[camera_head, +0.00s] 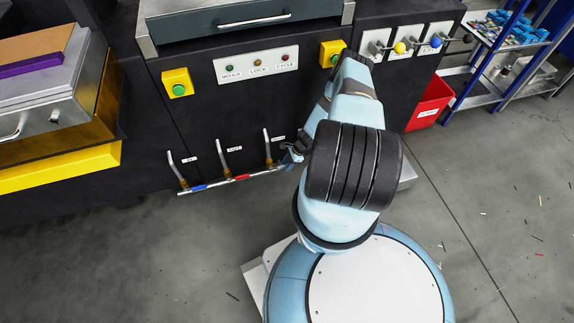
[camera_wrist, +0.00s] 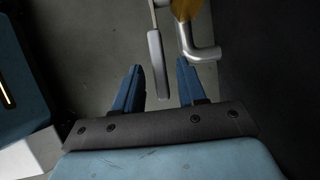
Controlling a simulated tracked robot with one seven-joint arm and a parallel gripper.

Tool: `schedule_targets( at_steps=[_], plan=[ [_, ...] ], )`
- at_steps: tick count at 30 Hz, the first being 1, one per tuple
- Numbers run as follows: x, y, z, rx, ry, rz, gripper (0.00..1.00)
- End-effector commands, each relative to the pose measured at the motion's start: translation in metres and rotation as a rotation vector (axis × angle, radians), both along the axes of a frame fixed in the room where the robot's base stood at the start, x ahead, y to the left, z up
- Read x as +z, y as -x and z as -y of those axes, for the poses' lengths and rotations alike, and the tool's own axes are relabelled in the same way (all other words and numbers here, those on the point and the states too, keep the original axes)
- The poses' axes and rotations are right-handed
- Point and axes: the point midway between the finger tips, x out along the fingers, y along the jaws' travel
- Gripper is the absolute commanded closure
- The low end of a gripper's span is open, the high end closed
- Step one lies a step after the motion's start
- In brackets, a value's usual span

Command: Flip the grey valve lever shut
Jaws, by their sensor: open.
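The grey valve lever (camera_head: 266,139) stands up from the right end of a low pipe on the dark machine front. In the wrist view the grey lever handle (camera_wrist: 157,65) hangs from the top of the picture, its free end between the fingertips. I see a gap on each side of it. My gripper (camera_wrist: 159,80) is open, with two blue fingers. In the head view my gripper (camera_head: 293,152) is just right of the lever, partly hidden by my arm. A brass valve body (camera_wrist: 185,8) shows at the top of the wrist view.
Two similar levers, the middle one (camera_head: 221,150) and the left one (camera_head: 175,165), stand along the same pipe (camera_head: 242,178). The pipe's bent grey end (camera_wrist: 205,52) is close to the right finger.

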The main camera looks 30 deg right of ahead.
Motion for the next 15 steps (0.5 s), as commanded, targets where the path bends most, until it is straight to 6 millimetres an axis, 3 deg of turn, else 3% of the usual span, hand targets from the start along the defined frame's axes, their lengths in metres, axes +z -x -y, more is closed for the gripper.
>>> schedule_targets(
  at_steps=[7,15],
  plan=[
    [0.020,0.001,0.012,-0.001,0.000,0.002,0.60],
    [0.063,0.005,0.035,0.000,0.000,0.001,0.60]
  ],
)
